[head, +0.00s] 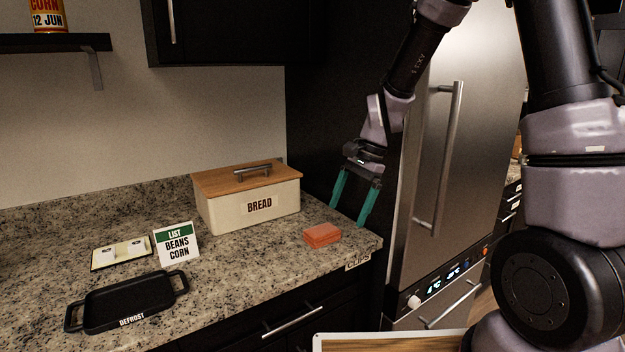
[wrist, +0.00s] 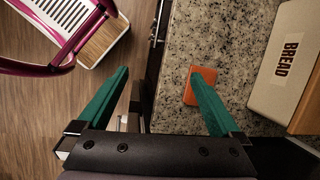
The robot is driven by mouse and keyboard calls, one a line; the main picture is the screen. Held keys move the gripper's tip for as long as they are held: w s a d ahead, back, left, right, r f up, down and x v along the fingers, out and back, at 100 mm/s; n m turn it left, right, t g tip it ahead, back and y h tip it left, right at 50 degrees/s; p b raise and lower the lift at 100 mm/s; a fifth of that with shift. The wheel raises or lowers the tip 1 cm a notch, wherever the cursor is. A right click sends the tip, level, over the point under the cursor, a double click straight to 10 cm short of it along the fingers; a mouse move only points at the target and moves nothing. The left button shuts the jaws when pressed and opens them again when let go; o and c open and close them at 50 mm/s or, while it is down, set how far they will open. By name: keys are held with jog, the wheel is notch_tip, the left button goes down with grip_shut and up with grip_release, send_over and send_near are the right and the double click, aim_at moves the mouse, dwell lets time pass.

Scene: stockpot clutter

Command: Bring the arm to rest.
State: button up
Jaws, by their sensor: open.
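My gripper (head: 349,205) has two teal fingers, spread apart with nothing between them. In the head view it hangs in the air near the right end of the granite counter (head: 235,282), in front of the dark cabinet side and left of the fridge. In the wrist view my gripper (wrist: 155,85) points down over the counter's front edge, one finger over the counter side and one over the floor side. An orange sponge-like block (head: 321,235) lies on the counter below and left of the fingers. The same block (wrist: 202,77) shows beside the right finger in the wrist view.
A bread box (head: 222,214), a list card (head: 176,243), a switch-like plate (head: 121,253) and a black defrost tray (head: 125,302) stand on the counter. The steel fridge (head: 462,160) is right of my gripper. A magenta-framed item (wrist: 75,40) is at lower level in the wrist view.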

jog(key=s+d+r+n+t, duration=0.2)
jog(key=d+r, duration=0.3)
jog(key=r, duration=0.3)
jog(key=s+d+r+n+t, duration=0.15)
jog(key=d+r, duration=0.25)
jog(key=r, duration=0.4)
jog(key=s+d+r+n+t+h, duration=0.1)
jog(key=s+d+r+n+t, duration=0.1)
jog(key=s+d+r+t, duration=0.2)
jog(key=s+d+r, duration=0.3)
jog(key=s, duration=0.2)
jog(key=shift+s+t+h, duration=0.3)
jog(key=shift+s+t, duration=0.05)
jog(key=shift+d, duration=0.1)
